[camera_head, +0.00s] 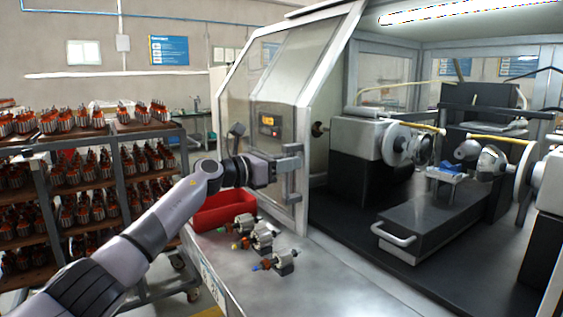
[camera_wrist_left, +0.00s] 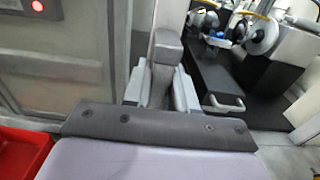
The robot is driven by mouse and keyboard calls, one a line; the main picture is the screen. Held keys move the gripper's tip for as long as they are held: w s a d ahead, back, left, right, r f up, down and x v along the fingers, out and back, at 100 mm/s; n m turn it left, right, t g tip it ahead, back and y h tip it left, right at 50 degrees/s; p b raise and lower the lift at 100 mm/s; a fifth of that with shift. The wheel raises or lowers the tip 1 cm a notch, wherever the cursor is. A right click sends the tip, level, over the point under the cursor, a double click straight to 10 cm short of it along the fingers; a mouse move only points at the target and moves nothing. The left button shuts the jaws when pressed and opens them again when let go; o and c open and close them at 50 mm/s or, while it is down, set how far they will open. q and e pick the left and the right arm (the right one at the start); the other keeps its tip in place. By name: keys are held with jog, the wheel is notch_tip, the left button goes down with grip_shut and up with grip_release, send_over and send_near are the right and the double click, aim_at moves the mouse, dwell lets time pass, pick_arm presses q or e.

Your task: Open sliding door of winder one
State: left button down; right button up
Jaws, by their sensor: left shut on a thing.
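The sliding door (camera_head: 305,130) of the winder is a metal-framed, see-through panel. It stands at the left of the winder, with a wide opening to its right. My left gripper (camera_head: 291,172) is at the door's right edge, shut on the door handle. In the left wrist view the two fingers of my left gripper (camera_wrist_left: 160,86) sit on either side of the grey upright handle (camera_wrist_left: 167,46). The gripped part of the handle is partly hidden by the fingers. My right gripper is in neither view.
A red bin (camera_head: 222,212) and several armatures (camera_head: 262,238) sit on the table (camera_head: 310,285) below my left arm. A rack (camera_head: 120,180) full of armatures stands at the left. Inside the winder are a drawer-like block with a handle (camera_head: 393,236) and winding heads (camera_head: 400,143).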

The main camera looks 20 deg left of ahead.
pick_arm(q)
jog(key=shift+a, duration=0.15)
dwell(0.3)
jog(key=c, duration=1)
grip_release()
jog(key=b+v, duration=0.1)
jog(key=v, duration=0.6)
jog(key=shift+b, duration=0.35)
jog(key=shift+s, duration=0.1)
